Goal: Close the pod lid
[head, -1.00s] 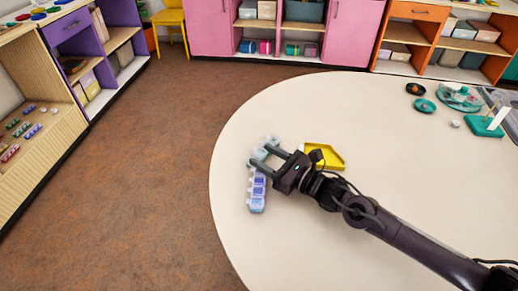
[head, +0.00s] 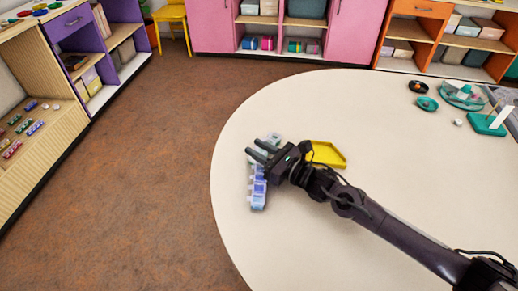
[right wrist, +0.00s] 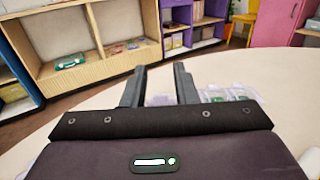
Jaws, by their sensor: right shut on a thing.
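A strip of clear pods with blue and purple contents (head: 258,192) lies near the left edge of the round table. It runs up under my right gripper, and its far end shows as a pale clear part (head: 273,139) beyond the fingers. My right gripper (head: 254,148) reaches over the strip from the right and is shut on part of it. In the right wrist view, clear plastic (right wrist: 160,100) shows between the two fingers, and more clear pods with green contents (right wrist: 228,93) show to the right. I cannot tell lid from pod body under the fingers. My left gripper is not in view.
A yellow tray (head: 326,153) lies just right of the gripper on the cream table (head: 300,235). Small dark and teal dishes (head: 427,103), a teal stand (head: 487,124) and a small pale ball (head: 458,122) are at the far right. The near table is clear.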

